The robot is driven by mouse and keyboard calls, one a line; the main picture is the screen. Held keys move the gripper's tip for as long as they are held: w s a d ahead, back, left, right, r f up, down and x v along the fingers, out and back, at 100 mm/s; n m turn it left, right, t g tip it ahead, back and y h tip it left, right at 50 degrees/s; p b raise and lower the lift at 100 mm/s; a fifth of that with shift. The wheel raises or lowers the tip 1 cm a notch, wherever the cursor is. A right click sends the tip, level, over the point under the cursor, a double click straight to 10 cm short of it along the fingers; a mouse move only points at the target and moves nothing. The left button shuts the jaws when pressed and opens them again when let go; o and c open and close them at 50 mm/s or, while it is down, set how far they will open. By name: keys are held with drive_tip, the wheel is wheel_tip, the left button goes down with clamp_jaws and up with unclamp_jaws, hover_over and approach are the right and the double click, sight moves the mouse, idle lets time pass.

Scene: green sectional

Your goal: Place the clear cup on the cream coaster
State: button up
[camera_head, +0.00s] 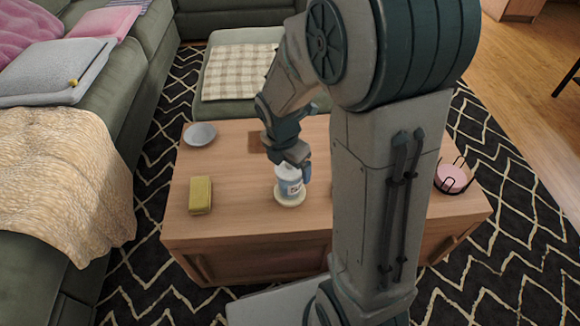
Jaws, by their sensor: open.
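The clear cup (290,183) stands upright on the cream coaster (290,200) near the front middle of the wooden coffee table. The cup is small in the picture and has a blue and white look with a dark mark on its side. The coaster's round rim shows below and beside the cup. My gripper (294,166) is at the top of the cup, with its fingers at the cup's upper part. The jaws are open; whether a finger touches the cup cannot be told. My gripper hides part of the cup's rim.
On the table (240,222) are a yellow block (201,195) at left, a grey bowl (200,134) at the back left, and a pink item in a black holder (451,178) at right. My arm hides the table's right middle. A green sofa (130,75) borders the left.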

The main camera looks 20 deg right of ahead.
drive_tip(key=r+p, duration=0.1)
drive_tip(key=r, duration=0.4)
drive_tip(key=a+r+p, duration=0.1)
drive_tip(key=r, duration=0.1)
drive_tip(key=shift+s+r+p, duration=0.3)
drive_tip(key=shift+r+p, duration=0.05)
drive_tip(key=shift+r, duration=0.25)
drive_tip(key=s+r+m, duration=0.2)
drive_tip(key=s+m, duration=0.4)
drive_tip(key=m, duration=0.6)
drive_tip(key=s+d+r+m+y, duration=0.1)
drive_tip(key=s+r+m, duration=0.2)
drive_tip(key=m, duration=0.9)
drive_tip(key=s, duration=0.3)
drive_tip(key=shift+s+y, duration=0.3)
drive_tip(key=shift+s, duration=0.05)
